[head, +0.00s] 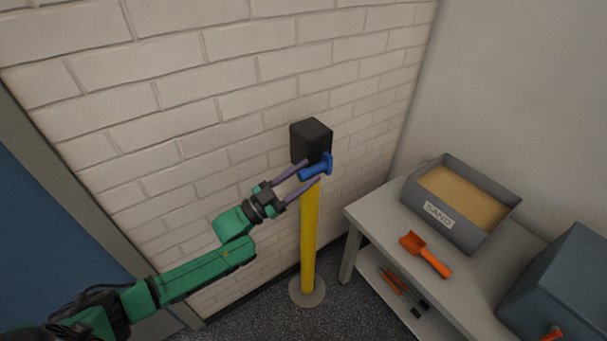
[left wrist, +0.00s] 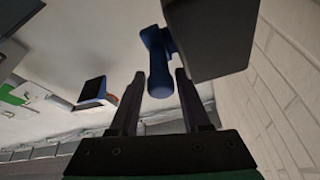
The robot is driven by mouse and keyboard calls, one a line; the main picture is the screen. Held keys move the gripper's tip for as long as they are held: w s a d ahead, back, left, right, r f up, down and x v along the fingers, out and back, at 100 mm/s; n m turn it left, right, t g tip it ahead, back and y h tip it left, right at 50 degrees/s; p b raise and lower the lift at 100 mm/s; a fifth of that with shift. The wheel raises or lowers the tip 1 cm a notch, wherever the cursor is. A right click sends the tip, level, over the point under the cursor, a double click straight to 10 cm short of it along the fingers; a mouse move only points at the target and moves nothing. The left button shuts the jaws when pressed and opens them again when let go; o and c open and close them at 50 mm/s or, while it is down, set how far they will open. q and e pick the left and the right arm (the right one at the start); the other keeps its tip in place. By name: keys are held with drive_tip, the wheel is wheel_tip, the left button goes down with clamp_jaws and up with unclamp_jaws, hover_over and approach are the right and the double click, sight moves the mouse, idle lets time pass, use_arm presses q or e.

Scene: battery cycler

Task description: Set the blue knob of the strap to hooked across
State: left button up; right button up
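The blue knob (head: 315,169) is a short bar with a wider end, in front of the black box (head: 311,142) on top of the yellow post (head: 309,235). My left gripper (head: 312,171) is at the knob with its fingers apart, one on each side. In the left wrist view the knob (left wrist: 159,68) reaches down between the two fingertips (left wrist: 157,79), with gaps showing at both sides. The dark box (left wrist: 212,38) is close beside the right finger there. No strap stretched out from the box can be made out. My right gripper is not in view.
A grey table (head: 375,212) stands right of the post, holding a sand box (head: 473,232), an orange scoop (head: 425,254) and a grey case (head: 560,290). Orange-handled tools (head: 404,292) lie on its lower shelf. The brick wall (head: 150,120) is close behind the post.

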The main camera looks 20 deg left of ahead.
use_arm(q)
clamp_jaws()
drive_tip(key=shift+f, duration=0.1)
idle(1.2)
